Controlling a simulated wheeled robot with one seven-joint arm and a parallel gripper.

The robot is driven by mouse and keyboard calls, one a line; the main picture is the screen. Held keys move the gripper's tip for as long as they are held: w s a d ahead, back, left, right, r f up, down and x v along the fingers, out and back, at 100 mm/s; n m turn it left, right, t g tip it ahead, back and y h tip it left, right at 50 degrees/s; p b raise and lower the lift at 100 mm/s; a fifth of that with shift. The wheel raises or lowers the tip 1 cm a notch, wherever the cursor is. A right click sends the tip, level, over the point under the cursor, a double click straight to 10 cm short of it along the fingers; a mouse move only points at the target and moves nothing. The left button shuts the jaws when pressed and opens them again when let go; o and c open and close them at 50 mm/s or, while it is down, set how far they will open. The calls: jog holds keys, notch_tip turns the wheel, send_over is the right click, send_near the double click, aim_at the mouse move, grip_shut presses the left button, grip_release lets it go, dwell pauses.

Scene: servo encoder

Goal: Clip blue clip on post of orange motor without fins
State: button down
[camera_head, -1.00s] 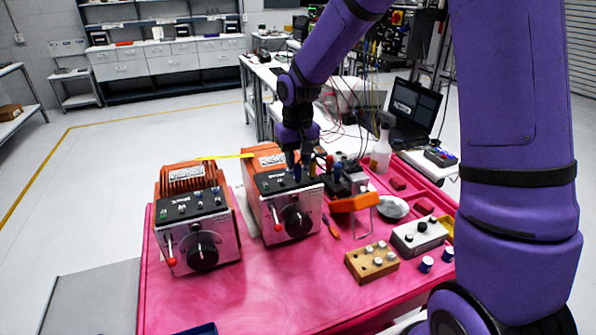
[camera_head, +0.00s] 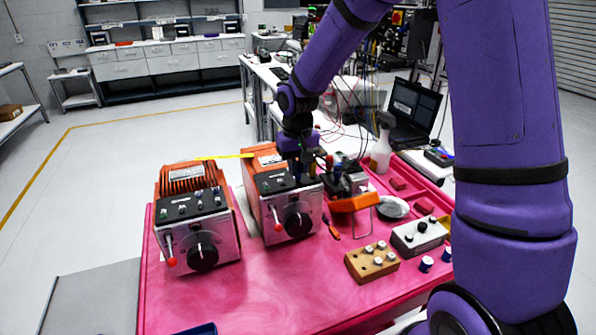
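The orange motor without fins (camera_head: 261,159) stands at the middle back of the pink table, with a dark sloped panel on top and a silver front with a black knob. The finned orange motor (camera_head: 190,179) stands to its left. My gripper (camera_head: 304,176) points down at the right end of the smooth motor's panel, where its posts are. A small dark blue patch, apparently the blue clip (camera_head: 297,171), shows at the fingertips. The fingers hide the post, and I cannot tell whether the clip is on it or whether the fingers are shut.

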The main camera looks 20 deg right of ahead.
aim_at(282, 181)
dwell(0.7)
jog(key=shift+r, duration=2.5)
jog(key=shift+a+r, duration=1.15)
jog(key=shift+a, duration=0.85)
jog(key=shift+a+f, duration=0.1)
jog(key=shift+f, duration=3.4)
jog(key=shift+f, duration=0.2)
